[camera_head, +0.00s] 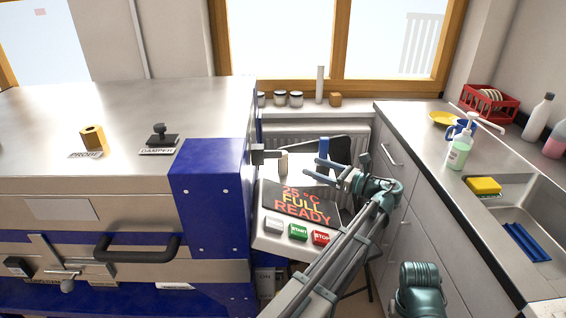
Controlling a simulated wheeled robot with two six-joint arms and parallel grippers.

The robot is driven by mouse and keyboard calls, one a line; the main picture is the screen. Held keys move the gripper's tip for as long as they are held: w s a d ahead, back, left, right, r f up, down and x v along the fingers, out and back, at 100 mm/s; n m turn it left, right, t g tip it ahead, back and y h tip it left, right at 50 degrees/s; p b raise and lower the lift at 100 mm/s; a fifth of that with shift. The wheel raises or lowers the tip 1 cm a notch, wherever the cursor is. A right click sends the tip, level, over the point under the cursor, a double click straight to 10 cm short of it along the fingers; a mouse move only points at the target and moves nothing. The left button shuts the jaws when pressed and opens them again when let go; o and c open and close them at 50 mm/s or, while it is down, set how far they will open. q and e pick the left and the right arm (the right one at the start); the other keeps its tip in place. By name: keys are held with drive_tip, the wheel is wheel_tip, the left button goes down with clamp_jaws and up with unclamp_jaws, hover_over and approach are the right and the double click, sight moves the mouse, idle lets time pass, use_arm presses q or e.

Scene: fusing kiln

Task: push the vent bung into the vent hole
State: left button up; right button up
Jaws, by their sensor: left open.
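I cannot make out for certain which thing is the vent bung, and no vent hole is clearly visible. A pale upright cylinder (283,163) stands beside the kiln's right side, next to a grey bracket (262,154) on the blue corner post. My left gripper (332,172) is open and empty, to the right of the cylinder and apart from it, above the control box. My right arm shows only in part at the bottom right; its gripper is out of view.
The kiln (130,110) fills the left, with a tan block (93,138) by a PROBE label and a black DAMPER knob (161,135) on top. The control box display (300,203) reads 25 °C FULL READY. A sink counter (420,130) bounds the right.

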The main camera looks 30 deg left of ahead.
sight(287, 157)
use_arm(q)
drive_tip(key=a, duration=0.7)
drive_tip(key=shift+w+a, duration=0.35)
drive_tip(key=shift+a, duration=0.05)
drive_tip(key=shift+a+f, duration=0.1)
drive_tip(key=a, duration=0.3)
drive_tip(key=w+a, duration=0.1)
drive_tip(key=a, duration=0.1)
drive_tip(key=shift+f+b, duration=0.25)
drive_tip(key=shift+b, duration=0.1)
clamp_jaws()
